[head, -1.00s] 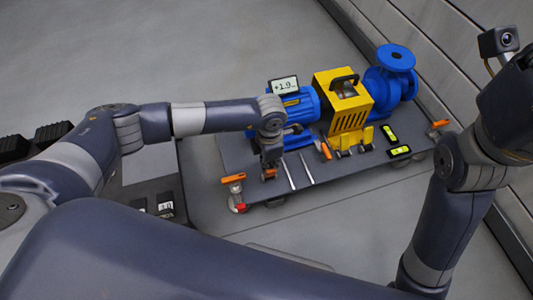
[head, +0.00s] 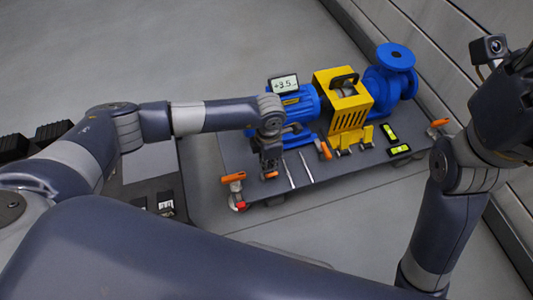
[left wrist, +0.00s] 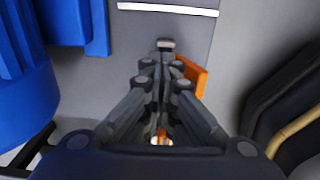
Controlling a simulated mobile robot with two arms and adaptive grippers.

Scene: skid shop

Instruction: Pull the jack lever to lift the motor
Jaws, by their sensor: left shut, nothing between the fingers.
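The blue motor (head: 293,108) stands on a dark grey wheeled skid (head: 340,170), joined through a yellow guard (head: 343,97) to a blue pump (head: 391,72). A display (head: 285,84) on the motor reads about +3.5. An orange lever (head: 270,175) is at the motor's near-left foot; it also shows in the left wrist view (left wrist: 194,76). My left gripper (head: 270,170) is shut, pointing down beside this lever; the fingers (left wrist: 165,45) partly cover it. Whether they touch is unclear. The fingers of my right gripper are out of view.
Other orange handles show at the skid's front-left corner (head: 233,178), by the guard (head: 325,149) and at the right end (head: 438,122).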

